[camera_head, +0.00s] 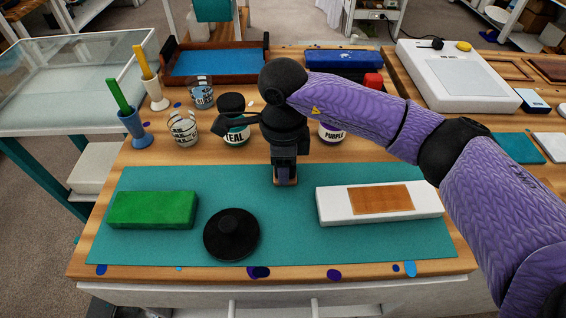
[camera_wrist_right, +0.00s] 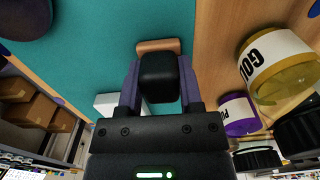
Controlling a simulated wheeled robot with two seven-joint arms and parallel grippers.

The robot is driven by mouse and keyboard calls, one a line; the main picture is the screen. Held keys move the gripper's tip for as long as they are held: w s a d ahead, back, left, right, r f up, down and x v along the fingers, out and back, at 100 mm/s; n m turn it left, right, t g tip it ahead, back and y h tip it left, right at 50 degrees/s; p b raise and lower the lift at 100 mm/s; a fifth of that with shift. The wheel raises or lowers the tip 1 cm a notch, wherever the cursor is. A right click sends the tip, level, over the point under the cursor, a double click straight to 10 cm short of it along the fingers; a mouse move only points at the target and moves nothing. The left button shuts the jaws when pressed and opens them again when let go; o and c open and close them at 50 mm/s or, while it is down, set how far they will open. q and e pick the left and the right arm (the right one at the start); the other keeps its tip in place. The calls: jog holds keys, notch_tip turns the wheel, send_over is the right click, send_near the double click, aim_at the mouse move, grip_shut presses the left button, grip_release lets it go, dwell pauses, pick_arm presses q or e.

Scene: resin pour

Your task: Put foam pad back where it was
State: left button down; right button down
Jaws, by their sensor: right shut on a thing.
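My right gripper (camera_head: 285,180) is shut on a black block with a tan strip at its far end, seemingly the foam pad; it shows between the fingers in the right wrist view (camera_wrist_right: 158,78). In the head view mostly its tan lower edge shows, over the back middle of the teal mat (camera_head: 300,245). I cannot tell whether it touches the mat. A white block with a brown rectangular patch (camera_head: 330,208) lies to the right on the mat, apart from the gripper. My left gripper is not in view.
A green block (camera_head: 152,210) and a black knobbed disc (camera_head: 231,236) lie on the mat. The teal jar (camera_head: 236,135), purple jar (camera_head: 331,131) and clear cups (camera_head: 184,130) stand behind it. A wooden tray (camera_head: 222,64) is at the back. The mat's front right is clear.

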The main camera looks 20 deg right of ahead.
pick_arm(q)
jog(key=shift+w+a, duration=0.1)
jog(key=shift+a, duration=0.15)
pick_arm(e)
jog(key=shift+c, duration=1.3)
grip_release()
jog(key=shift+f, duration=0.1)
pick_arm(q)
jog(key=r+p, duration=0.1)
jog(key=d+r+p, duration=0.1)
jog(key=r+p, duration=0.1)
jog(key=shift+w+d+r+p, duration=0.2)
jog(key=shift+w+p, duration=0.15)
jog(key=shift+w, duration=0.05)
pick_arm(e)
notch_tip(320, 180, up, 12)
jog(key=shift+r, duration=0.2)
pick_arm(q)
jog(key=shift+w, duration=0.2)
